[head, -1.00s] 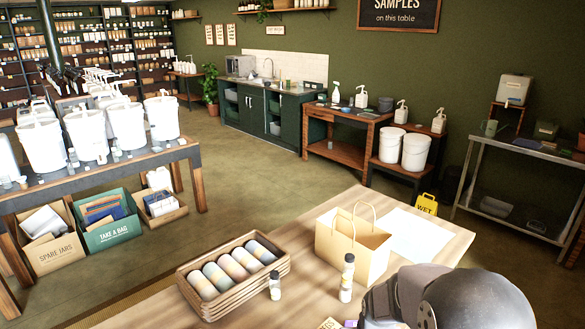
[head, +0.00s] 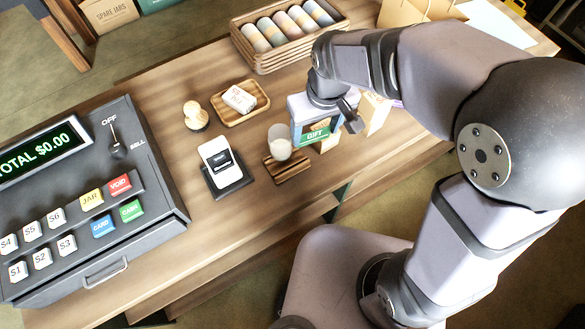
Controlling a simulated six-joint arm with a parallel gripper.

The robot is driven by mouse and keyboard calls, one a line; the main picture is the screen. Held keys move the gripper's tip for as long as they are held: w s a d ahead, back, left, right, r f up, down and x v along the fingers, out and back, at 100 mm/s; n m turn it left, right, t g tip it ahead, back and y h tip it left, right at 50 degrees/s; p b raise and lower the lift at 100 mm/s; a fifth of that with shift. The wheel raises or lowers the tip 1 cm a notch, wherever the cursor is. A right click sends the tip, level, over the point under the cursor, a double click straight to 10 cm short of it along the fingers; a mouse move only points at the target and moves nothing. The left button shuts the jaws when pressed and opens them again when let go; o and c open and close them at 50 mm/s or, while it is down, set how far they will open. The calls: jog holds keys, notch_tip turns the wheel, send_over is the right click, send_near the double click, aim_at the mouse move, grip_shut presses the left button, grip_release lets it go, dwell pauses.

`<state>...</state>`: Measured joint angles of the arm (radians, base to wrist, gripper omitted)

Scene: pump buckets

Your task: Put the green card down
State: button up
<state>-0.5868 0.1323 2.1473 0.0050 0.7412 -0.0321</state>
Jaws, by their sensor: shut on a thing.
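The green card (head: 316,137), marked GIFT, is upright at my gripper (head: 318,124) in the head view, above the wooden counter. My gripper is shut on the card; its fingertips are mostly hidden behind the card and the wrist. A small pale wooden block (head: 329,145) shows just right of and behind the card. Whether the card touches the block or the counter cannot be told.
Left of the card are a slotted wooden block (head: 288,169), a whitish cup (head: 279,142) and a card reader (head: 221,164). A cream card or packet (head: 374,112) stands to the right.

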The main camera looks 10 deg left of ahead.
jog(key=s+a+n, duration=0.1)
jog(key=s+a, duration=0.1)
jog(key=s+a+r+n, duration=0.1)
jog(key=s+a, duration=0.1)
jog(key=shift+r+b, duration=0.2)
jog(key=shift+b, duration=0.1)
jog(key=shift+s+f+p, duration=0.1)
jog(key=shift+f+p, duration=0.75)
jog(key=shift+f, duration=3.15)
jog(key=shift+f+p, duration=0.45)
jog(key=shift+f, duration=0.4)
jog(key=o, duration=1)
